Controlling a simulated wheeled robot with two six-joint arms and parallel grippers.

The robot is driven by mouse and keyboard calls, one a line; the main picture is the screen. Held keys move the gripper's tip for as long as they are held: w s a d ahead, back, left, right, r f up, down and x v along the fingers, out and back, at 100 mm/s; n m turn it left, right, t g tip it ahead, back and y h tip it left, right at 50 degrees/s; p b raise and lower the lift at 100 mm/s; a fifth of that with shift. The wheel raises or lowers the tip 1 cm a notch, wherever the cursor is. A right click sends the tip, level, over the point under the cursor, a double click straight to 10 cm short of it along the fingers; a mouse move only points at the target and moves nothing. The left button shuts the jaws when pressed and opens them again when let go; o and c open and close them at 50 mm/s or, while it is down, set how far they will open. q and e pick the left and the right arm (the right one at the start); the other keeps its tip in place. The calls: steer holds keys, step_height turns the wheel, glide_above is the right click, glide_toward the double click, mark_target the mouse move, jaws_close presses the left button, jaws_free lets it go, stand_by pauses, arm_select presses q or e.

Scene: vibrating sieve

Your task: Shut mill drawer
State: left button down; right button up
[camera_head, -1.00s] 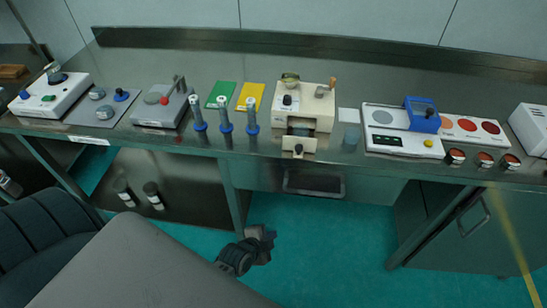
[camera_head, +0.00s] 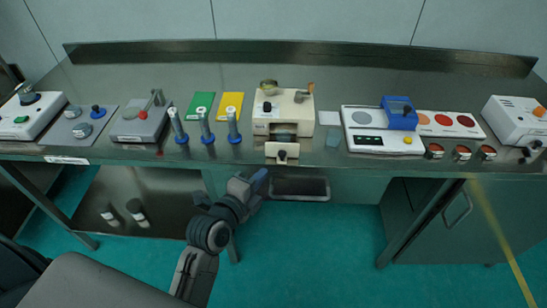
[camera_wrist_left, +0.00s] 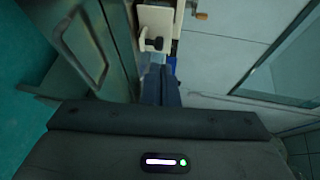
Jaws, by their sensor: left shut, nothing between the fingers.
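The mill (camera_head: 294,108) is a cream box with a hopper and a crank on top, standing near the front edge of the bench. Its drawer (camera_head: 282,152) with a dark knob is pulled out toward me and sticks out at the bench edge. My left gripper (camera_head: 262,180) is shut and empty, below and just left of the drawer front, apart from it in the head view. In the left wrist view the drawer front and knob (camera_wrist_left: 154,43) show ahead of the dark blue fingers (camera_wrist_left: 160,88). My right gripper is not in view.
Several blue-based tubes (camera_head: 205,125) stand left of the mill, in front of green and yellow cards (camera_head: 229,105). A scale (camera_head: 375,140) with a blue box (camera_head: 400,113) is on the right. A cabinet handle (camera_head: 457,210) juts out below the bench.

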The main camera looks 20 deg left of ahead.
mark_target(276, 136)
arm_select(q)
steer(key=p+x, duration=0.2)
steer(key=x, duration=0.4)
steer(key=shift+w+r, duration=0.1)
steer(key=shift+w, duration=0.05)
steer(key=shift+w+d+f, duration=0.15)
steer(key=shift+w+f, duration=0.1)
steer(key=shift+w, duration=0.35)
steer(key=w+b, duration=0.1)
steer(key=w, duration=0.1)
steer(key=w+a+b, duration=0.1)
steer(key=w, duration=0.2)
steer(key=w+a, duration=0.1)
steer(key=w, duration=0.2)
steer(key=shift+w+a+f+b, duration=0.2)
steer(key=shift+w+b, duration=0.05)
steer(key=shift+b, duration=0.15)
steer(key=shift+w+r, duration=0.15)
steer(key=shift+r, duration=0.3)
steer(key=shift+a, duration=0.1)
